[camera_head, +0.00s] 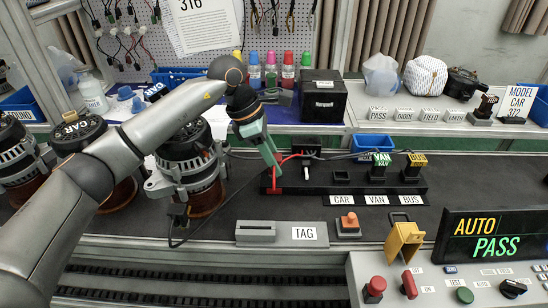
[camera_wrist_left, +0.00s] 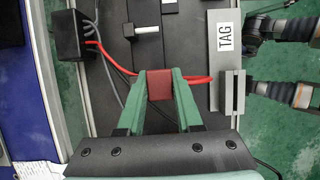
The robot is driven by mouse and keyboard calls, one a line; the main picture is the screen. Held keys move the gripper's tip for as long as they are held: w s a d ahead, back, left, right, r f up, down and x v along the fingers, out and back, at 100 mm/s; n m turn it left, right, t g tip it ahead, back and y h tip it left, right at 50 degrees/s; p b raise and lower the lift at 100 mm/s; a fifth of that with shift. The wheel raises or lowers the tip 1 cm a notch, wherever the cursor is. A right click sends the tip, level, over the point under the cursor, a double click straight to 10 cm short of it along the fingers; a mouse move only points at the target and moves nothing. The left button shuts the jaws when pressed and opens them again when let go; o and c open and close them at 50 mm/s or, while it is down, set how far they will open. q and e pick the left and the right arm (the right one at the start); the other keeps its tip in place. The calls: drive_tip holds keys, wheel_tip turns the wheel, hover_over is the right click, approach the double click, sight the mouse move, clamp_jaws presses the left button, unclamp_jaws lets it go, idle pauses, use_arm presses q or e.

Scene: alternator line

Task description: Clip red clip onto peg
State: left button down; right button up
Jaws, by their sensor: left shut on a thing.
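My left gripper (camera_head: 275,165) comes in from the upper left over the black board (camera_head: 310,187). Its green fingers are shut on the red clip (camera_wrist_left: 160,84), which sits between the fingertips in the left wrist view. The clip also shows in the head view (camera_head: 278,173), with a red cable (camera_head: 291,157) running from it towards a black box (camera_head: 311,146). A short white peg (camera_head: 334,176) stands on the board to the right of the clip, apart from it. It also shows in the wrist view (camera_wrist_left: 146,29). My right gripper is not in view.
An alternator (camera_head: 190,165) stands left of the board. Green VAN and yellow BUS connectors (camera_head: 412,165) are at the board's right. A grey TAG block (camera_head: 283,233) and an orange button (camera_head: 348,222) lie in front. A control panel (camera_head: 460,280) fills the front right.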

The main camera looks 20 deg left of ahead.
use_arm(q)
drive_tip(key=shift+f, duration=0.25)
drive_tip(key=c, duration=0.5)
unclamp_jaws()
drive_tip(key=shift+r, duration=0.1)
drive_tip(key=v, duration=1.2)
drive_tip(key=shift+r+p, duration=0.2)
drive_tip(key=shift+p, duration=0.2)
drive_tip(key=shift+s+a, duration=0.1)
